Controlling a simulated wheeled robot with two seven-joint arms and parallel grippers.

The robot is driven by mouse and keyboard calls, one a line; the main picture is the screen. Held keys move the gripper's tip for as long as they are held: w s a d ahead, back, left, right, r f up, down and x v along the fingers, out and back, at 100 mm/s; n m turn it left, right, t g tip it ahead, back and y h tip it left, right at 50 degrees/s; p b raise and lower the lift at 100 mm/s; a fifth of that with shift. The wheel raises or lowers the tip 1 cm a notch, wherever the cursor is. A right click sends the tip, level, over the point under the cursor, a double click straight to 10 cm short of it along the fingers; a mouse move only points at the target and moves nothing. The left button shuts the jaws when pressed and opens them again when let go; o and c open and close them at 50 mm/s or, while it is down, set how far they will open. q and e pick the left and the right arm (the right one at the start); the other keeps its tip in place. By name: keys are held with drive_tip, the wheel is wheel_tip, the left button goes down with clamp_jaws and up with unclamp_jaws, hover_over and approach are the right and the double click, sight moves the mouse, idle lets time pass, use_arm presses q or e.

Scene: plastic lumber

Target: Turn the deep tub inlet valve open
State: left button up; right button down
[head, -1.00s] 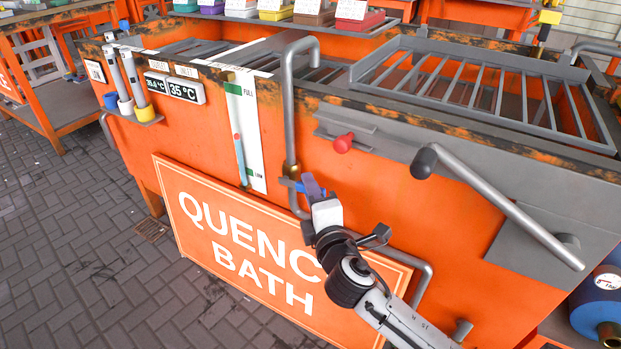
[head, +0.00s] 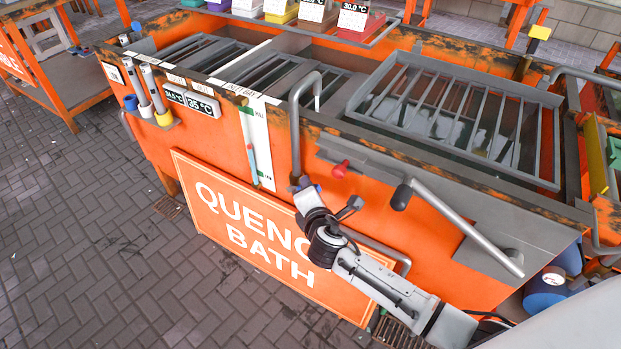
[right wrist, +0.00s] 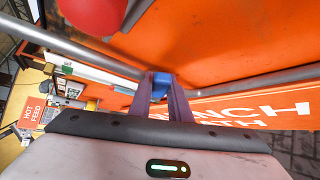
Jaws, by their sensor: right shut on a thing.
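The inlet pipe (head: 295,130) is a grey bent tube on the tub's orange front, its spout hooked over the rim. A pale streak shows below the spout mouth. The blue valve handle (right wrist: 161,80) sits on this pipe, between the purple fingers of my right gripper (right wrist: 162,92), which is shut on it. In the head view my right gripper (head: 303,186) is at the pipe's lower part, its fingertips and the handle mostly hidden. The deep tub (head: 400,270) stands behind, with a grey grate over its right part. My left gripper is not in view.
A red knob (head: 340,169) and a long grey lever (head: 465,228) are on the tub front right of the pipe. The QUENCH BATH sign (head: 235,232) lies behind my arm. A blue cylinder (head: 546,288) stands at the right. The paved floor at left is clear.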

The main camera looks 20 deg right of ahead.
drive_tip(key=shift+a+r+p, duration=0.1)
drive_tip(key=shift+p, duration=0.35)
drive_tip(key=c, duration=1.6)
unclamp_jaws()
drive_tip(key=shift+c, duration=0.2)
drive_tip(key=p+v, duration=0.1)
drive_tip(key=v, duration=0.9)
drive_tip(key=shift+r+p, duration=0.25)
drive_tip(key=shift+p, duration=0.15)
drive_tip(key=shift+a, duration=0.1)
